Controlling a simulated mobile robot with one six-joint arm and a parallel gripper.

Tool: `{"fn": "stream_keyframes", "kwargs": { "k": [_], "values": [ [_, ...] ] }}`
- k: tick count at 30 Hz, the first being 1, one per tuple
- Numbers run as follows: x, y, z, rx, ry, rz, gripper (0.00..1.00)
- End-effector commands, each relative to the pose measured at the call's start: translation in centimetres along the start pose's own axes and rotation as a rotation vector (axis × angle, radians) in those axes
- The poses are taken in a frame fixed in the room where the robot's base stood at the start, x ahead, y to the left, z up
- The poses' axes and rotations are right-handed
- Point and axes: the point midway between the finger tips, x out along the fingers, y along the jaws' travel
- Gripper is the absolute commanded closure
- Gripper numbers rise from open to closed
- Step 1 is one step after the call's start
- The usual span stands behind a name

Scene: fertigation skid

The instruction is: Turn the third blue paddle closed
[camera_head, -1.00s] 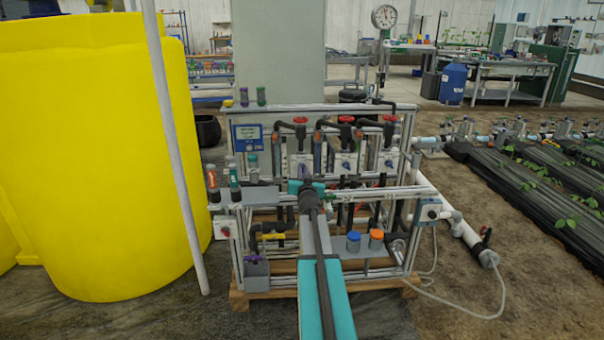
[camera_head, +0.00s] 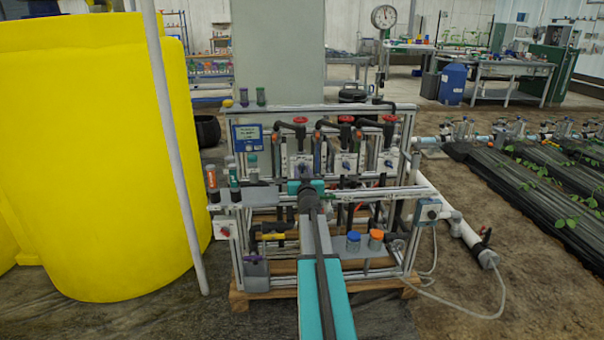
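Three pale valve plates with small dark blue paddles sit in a row on the skid frame, below red-topped handwheels. The first plate (camera_head: 301,161) is on the left, just above the end of my arm. The second plate (camera_head: 346,162) is in the middle. The third blue paddle (camera_head: 388,162) is on the rightmost plate; its exact angle is too small to tell. My teal arm reaches forward from the bottom centre, its wrist in front of the first plate and left of the third. My gripper's fingers are hidden behind the wrist, so their opening does not show.
A metal frame rail (camera_head: 375,193) runs across the skid below the plates. Orange-capped and blue-capped containers (camera_head: 376,239) stand at its lower right. A slanted grey pole (camera_head: 172,130) and a yellow tank (camera_head: 95,160) stand at the left.

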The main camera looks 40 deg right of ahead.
Motion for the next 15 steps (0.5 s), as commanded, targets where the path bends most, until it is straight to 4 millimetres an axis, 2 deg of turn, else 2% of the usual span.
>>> {"fn": "stream_keyframes", "kwargs": {
  "k": [15],
  "values": [
    [-0.91,0.03,0.24,0.0,-0.005,0.002,0.72]
  ]
}}
